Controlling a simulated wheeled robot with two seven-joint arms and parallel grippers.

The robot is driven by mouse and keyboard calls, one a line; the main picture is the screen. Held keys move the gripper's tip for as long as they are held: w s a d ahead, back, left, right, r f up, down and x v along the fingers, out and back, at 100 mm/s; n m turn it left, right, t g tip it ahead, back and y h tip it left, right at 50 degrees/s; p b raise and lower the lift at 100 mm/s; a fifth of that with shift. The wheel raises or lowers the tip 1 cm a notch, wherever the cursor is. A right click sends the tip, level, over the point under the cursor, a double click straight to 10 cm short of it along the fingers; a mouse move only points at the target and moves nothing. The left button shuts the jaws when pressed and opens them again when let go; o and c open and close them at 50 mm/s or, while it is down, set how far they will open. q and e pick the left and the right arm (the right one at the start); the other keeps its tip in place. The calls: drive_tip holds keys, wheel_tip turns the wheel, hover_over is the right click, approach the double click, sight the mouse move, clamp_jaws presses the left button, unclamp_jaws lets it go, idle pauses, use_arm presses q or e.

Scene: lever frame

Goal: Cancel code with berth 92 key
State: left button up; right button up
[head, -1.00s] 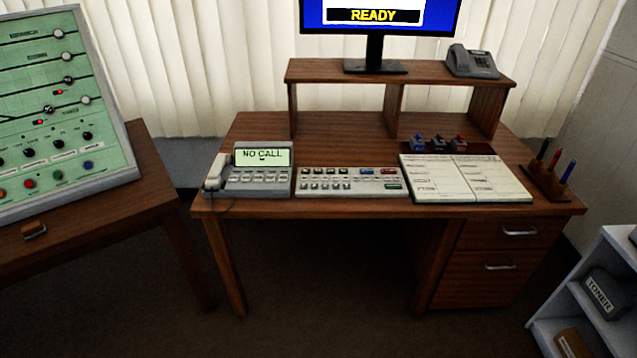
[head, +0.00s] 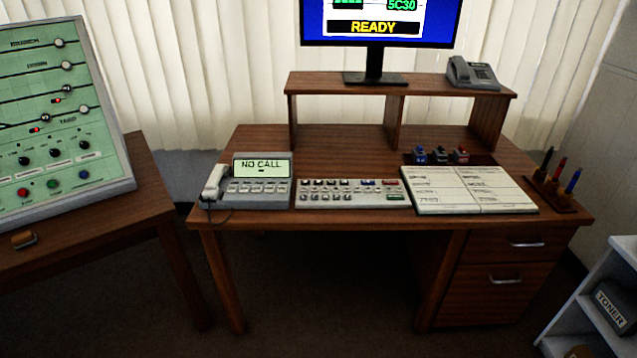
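A beige key panel (head: 352,194) with rows of small dark, red, blue and green keys lies on the desk between the phone and the open book. Its key labels are too small to read. A monitor (head: 378,22) on the raised shelf shows "READY" in yellow on black, with green codes above, one reading "5C30". A green signal panel (head: 60,115) with track lines, lamps and knobs stands on the table at the left. Neither of my grippers is in view.
A desk phone (head: 252,182) reads "NO CALL". An open logbook (head: 468,190), stamps (head: 440,155) and a pen holder (head: 556,190) occupy the desk's right part. A grey phone (head: 472,73) sits on the shelf (head: 340,84). A white rack (head: 600,300) stands at the lower right. The floor before the desk (head: 260,135) is clear.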

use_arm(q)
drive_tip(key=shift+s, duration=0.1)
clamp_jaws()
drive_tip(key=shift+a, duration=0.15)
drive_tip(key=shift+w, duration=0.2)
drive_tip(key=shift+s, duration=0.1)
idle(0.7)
